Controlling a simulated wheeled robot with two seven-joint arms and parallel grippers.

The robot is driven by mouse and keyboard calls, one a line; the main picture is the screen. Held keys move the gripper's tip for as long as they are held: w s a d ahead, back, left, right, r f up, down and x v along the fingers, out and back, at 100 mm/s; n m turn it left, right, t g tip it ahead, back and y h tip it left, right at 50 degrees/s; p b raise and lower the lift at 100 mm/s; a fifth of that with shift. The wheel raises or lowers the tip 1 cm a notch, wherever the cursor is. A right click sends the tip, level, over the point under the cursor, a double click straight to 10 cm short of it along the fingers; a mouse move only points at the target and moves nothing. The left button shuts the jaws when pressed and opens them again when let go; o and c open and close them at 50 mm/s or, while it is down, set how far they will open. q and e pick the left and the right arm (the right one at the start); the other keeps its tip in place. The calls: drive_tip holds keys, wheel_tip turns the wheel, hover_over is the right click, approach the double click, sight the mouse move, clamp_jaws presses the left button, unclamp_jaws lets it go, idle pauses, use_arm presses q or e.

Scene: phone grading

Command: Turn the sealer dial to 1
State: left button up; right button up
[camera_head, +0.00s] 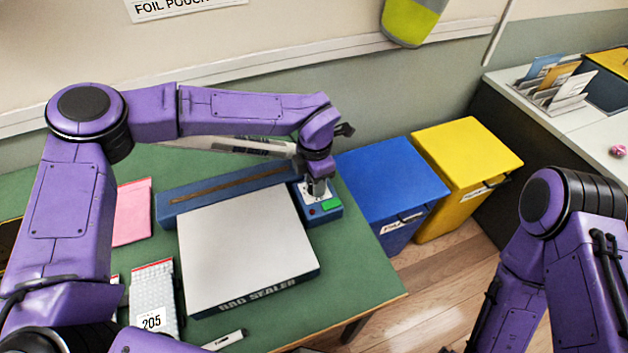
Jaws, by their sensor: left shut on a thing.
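The sealer (245,245) has a white flat top, a dark blue base marked "SEALER" and a blue bar along its back; it sits on the green table. Its small blue control panel (328,214) is at the right back corner, with a green button and a red spot. My left gripper (317,192) points down onto the panel's dial plate and is shut on the dial, which it mostly hides. The number the dial points to cannot be read. My right arm shows at the lower right, but its gripper is outside the view.
A pink pouch (132,212) and a white bubble pouch labelled 205 (153,298) lie left of the sealer. A marker (225,340) lies in front. A blue bin (390,180) and a yellow bin (466,160) stand right of the table. Wooden floor is clear beyond.

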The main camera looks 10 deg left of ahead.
use_arm(q)
drive_tip(key=n, duration=0.3)
drive_tip(key=f+n+b, duration=0.1)
drive_tip(key=shift+s+n, duration=0.3)
drive_tip(key=shift+s, duration=0.05)
drive_tip(key=shift+r+n+b, duration=0.1)
drive_tip(key=shift+n+b, duration=0.3)
drive_tip(key=shift+n, duration=1.5)
drive_tip(key=o, duration=1)
drive_tip(key=shift+r, duration=0.15)
drive_tip(key=shift+o, duration=0.2)
drive_tip(key=shift+w+r, duration=0.1)
drive_tip(key=shift+w, duration=0.05)
